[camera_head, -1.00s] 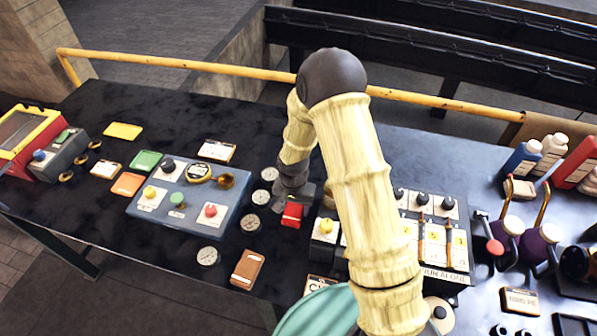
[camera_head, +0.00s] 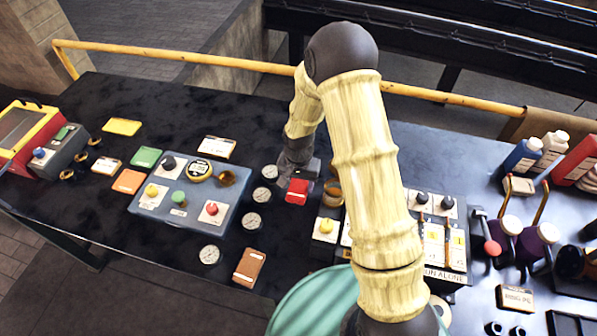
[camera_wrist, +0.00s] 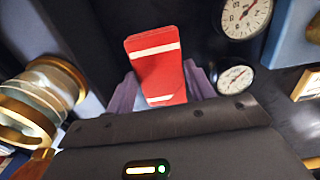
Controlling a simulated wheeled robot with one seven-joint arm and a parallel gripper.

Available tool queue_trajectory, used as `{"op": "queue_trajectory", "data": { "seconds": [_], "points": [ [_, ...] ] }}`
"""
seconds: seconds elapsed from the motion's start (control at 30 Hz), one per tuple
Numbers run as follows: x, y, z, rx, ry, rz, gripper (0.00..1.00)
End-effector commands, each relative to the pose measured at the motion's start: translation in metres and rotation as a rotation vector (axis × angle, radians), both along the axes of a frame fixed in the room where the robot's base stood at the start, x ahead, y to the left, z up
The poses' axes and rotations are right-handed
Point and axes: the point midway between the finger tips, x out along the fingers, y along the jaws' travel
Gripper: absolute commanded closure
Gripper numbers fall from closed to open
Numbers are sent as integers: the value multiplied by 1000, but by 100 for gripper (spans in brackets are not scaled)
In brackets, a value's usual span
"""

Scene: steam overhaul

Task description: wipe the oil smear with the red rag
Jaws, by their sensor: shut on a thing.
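The red rag (camera_head: 298,191) is a small folded red pad, seen in the head view just right of the round dials. In the wrist view the rag (camera_wrist: 155,65) shows white stripes and sits between the two purple-grey fingers. My gripper (camera_wrist: 160,88) is shut on it. In the head view my gripper (camera_head: 299,174) points down over the dark bench (camera_head: 95,230), with the rag at its near side. I cannot tell whether the rag touches the bench. I cannot make out the oil smear on the dark surface; my arm hides part of the bench.
Left of the rag are several round dials (camera_head: 253,221) and a blue control panel (camera_head: 150,213) with coloured knobs. A brass-and-glass fitting (camera_wrist: 40,100) stands close beside my gripper. A switch panel (camera_head: 456,240) is to the right. A brown pad (camera_head: 249,267) lies in front.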

Motion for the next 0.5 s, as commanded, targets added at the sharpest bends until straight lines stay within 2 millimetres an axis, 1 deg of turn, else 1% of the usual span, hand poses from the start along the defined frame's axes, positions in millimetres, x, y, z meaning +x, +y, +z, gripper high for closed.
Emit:
{"op": "queue_trajectory", "data": {
  "seconds": [0.03, 0.23, 0.37, 0.5],
  "points": [
    [0, -1, 8, 0, -1, -2, 68],
    [0, -1, 26, -1, 0, -1, 68],
    [0, -2, 33, -1, 0, -2, 68],
    [0, -1, 34, -1, 1, -1, 68]
  ]
}}
